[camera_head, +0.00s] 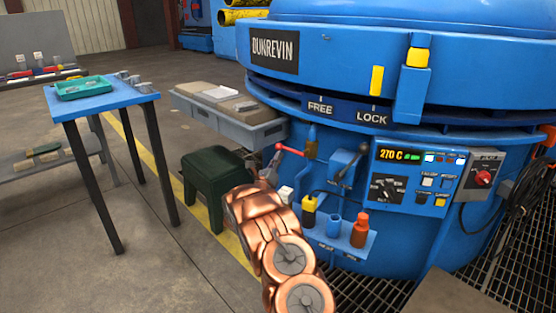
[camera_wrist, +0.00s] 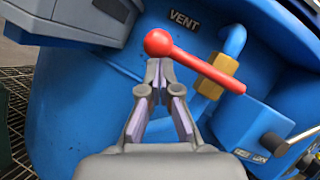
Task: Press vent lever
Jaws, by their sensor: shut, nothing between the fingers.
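The vent lever (camera_wrist: 205,68) is a red bar with a round red ball at its left end, beside the white VENT label on the blue furnace wall in the wrist view. It slopes down to the right, past a brass-coloured block on a blue pipe. The lever also shows as a small red handle in the head view (camera_head: 291,150). My gripper (camera_wrist: 158,66) is shut and empty. Its fingertips are just below the ball in the wrist view; I cannot tell whether they touch it. In the head view my gripper (camera_head: 271,162) is partly hidden by my copper-coloured arm.
The blue furnace (camera_head: 400,235) fills the right side, with a control panel (camera_head: 418,178) and a small blue shelf (camera_head: 335,240) holding bottles. A dark green stool (camera_head: 212,165), a grey side tray (camera_head: 225,118) and a blue table (camera_head: 100,98) stand left. Open floor lies between.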

